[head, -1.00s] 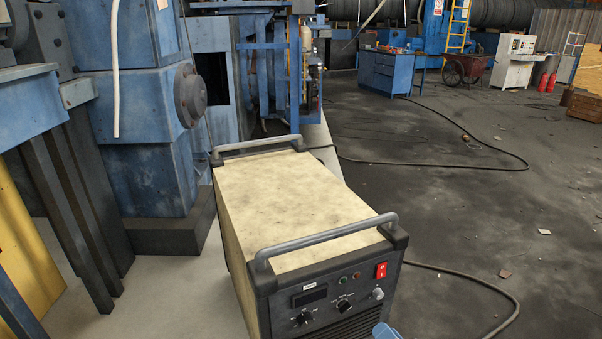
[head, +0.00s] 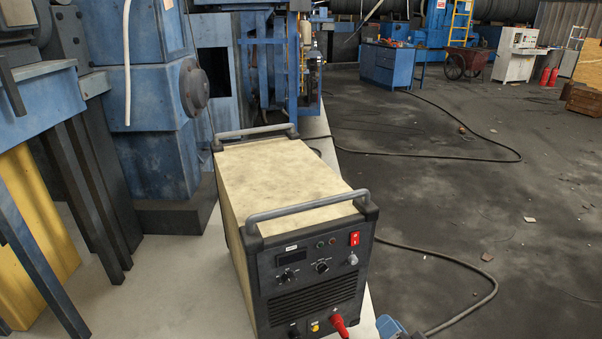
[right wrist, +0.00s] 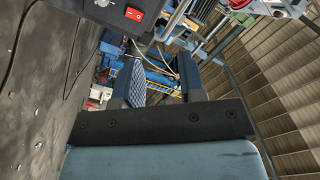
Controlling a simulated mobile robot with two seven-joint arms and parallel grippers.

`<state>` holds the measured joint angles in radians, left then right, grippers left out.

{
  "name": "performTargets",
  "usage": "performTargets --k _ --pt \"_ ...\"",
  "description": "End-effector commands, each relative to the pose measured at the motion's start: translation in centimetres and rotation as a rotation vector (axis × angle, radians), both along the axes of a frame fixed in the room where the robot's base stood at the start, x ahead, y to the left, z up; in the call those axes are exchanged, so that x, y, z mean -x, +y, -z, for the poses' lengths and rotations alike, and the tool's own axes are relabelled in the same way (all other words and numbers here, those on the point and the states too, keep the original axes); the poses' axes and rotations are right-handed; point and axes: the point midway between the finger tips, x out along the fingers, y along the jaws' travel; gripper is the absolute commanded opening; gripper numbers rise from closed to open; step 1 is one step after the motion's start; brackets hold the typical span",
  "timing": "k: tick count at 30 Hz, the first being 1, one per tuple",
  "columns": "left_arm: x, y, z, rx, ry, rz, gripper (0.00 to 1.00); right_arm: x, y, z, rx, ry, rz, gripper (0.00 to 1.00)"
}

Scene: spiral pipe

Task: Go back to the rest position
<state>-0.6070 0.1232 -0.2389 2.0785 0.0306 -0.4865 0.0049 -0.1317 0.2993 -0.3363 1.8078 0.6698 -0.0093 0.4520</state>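A welding machine (head: 285,180) with a cream top and dark front panel stands in the middle of the head view. A red switch (head: 354,239), knobs and a red plug (head: 339,324) are on its front. The switch also shows in the right wrist view (right wrist: 133,14) at the top. Only a small blue part of my right gripper (head: 390,327) shows at the bottom edge of the head view. In the right wrist view my right gripper (right wrist: 161,82) has its two fingers apart with nothing between them. My left gripper is not in view.
Large blue machinery (head: 150,130) stands close at the left. A dark cable (head: 465,290) lies on the floor to the right. A blue workbench (head: 388,66), a wheelbarrow (head: 466,62) and red fire extinguishers (head: 549,76) stand farther back. The floor at right is mostly open.

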Motion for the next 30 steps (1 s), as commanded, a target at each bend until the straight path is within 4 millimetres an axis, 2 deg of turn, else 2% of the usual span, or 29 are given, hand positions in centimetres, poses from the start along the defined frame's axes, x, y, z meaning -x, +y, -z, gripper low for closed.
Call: performTargets --k 1,9,16,21,23,30 --pt "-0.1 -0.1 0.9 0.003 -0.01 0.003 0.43 1.8 0.9 2.1 0.056 0.012 -0.015 0.37" --pt "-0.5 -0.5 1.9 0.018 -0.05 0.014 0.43 9.5 3.1 7.0 0.387 0.048 -0.079 0.37" --pt "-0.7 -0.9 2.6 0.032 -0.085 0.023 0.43 15.5 3.1 10.2 0.672 0.094 -0.119 0.37" --pt "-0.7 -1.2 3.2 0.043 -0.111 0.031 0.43 19.6 2.2 12.2 0.882 0.146 -0.144 0.37" --pt "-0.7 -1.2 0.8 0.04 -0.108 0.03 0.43 19.6 2.0 9.8 0.9 0.148 -0.146 0.37" --pt "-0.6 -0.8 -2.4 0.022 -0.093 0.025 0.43 19.6 1.7 6.5 0.91 0.163 -0.147 0.37"
